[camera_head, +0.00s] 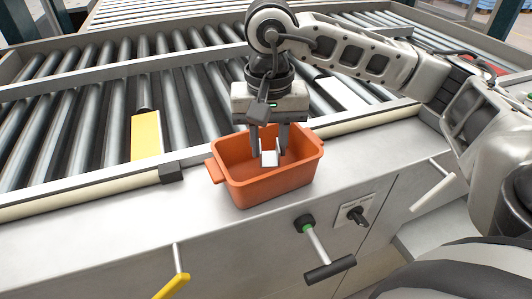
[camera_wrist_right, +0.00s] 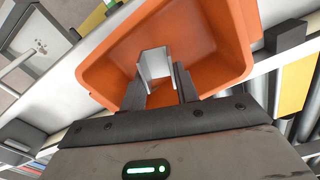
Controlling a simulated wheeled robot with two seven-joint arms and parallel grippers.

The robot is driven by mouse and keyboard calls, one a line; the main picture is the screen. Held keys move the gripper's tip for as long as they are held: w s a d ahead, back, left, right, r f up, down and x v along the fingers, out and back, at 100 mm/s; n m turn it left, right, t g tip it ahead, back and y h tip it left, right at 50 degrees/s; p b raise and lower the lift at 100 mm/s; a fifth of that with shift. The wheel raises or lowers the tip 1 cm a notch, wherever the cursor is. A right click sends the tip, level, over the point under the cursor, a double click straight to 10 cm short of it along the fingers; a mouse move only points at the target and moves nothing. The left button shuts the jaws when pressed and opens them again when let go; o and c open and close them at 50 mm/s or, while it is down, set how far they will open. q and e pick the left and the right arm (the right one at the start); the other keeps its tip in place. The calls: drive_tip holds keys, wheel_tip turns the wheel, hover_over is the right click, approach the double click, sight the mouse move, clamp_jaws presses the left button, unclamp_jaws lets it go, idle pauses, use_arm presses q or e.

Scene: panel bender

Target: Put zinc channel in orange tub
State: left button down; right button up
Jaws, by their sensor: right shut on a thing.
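The zinc channel (camera_head: 269,159) is a small pale grey U-shaped piece. My right gripper (camera_head: 269,153) is shut on it and holds it over the opening of the orange tub (camera_head: 265,185). In the right wrist view the channel (camera_wrist_right: 155,65) sits between the fingertips of the right gripper (camera_wrist_right: 160,82), with the tub (camera_wrist_right: 228,35) around it. The fingertips reach down inside the tub's rim. I cannot tell whether the channel touches the tub floor. My left gripper is not in view.
The tub stands on a grey metal ledge (camera_head: 110,225) in front of a roller conveyor (camera_head: 60,110). A yellow plate (camera_head: 146,136) lies on the rollers at left. A black-handled lever (camera_head: 328,268) and a rotary switch (camera_head: 357,214) are on the front panel.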

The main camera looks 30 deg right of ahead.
sight(266, 154)
wheel_tip(266, 154, down, 3)
drive_tip(key=shift+w+a+f+p, duration=0.15)
drive_tip(key=shift+p, duration=0.35)
drive_tip(key=shift+f, duration=0.2)
drive_tip(key=shift+f+b, duration=0.25)
drive_tip(key=shift+b, duration=0.15)
drive_tip(key=o, duration=1)
drive_tip(key=shift+r, duration=0.15)
drive_tip(key=shift+c, duration=0.2)
wheel_tip(266, 154, up, 12)
drive_tip(key=shift+r, duration=0.2)
drive_tip(key=shift+f, duration=0.1)
